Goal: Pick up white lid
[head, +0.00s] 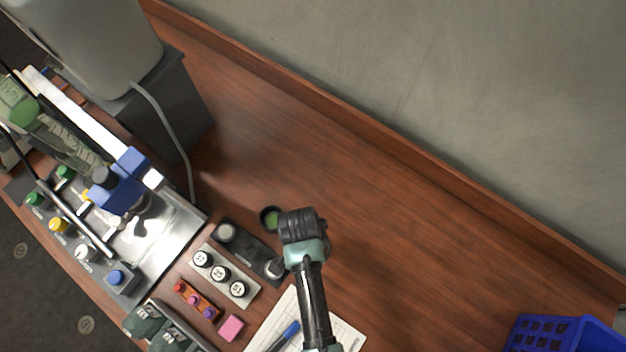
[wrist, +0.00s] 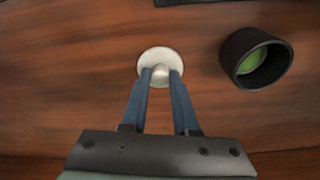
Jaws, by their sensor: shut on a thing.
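The white lid (wrist: 158,54) is a small round disc with a raised knob in its middle, shown in the wrist view. My gripper (wrist: 161,73) has its two blue-grey fingers on either side of the knob and is shut on it. In the head view my gripper (head: 302,226) is over the brown table, and its body hides the fingertips and the lid. I cannot tell whether the lid touches the table.
A black cup with a green inside (wrist: 256,58) is right of the lid in the wrist view; it also shows in the head view (head: 270,218). A dark tray (head: 249,248) with two pale round pieces is close by. A blue crate (head: 560,334) stands lower right.

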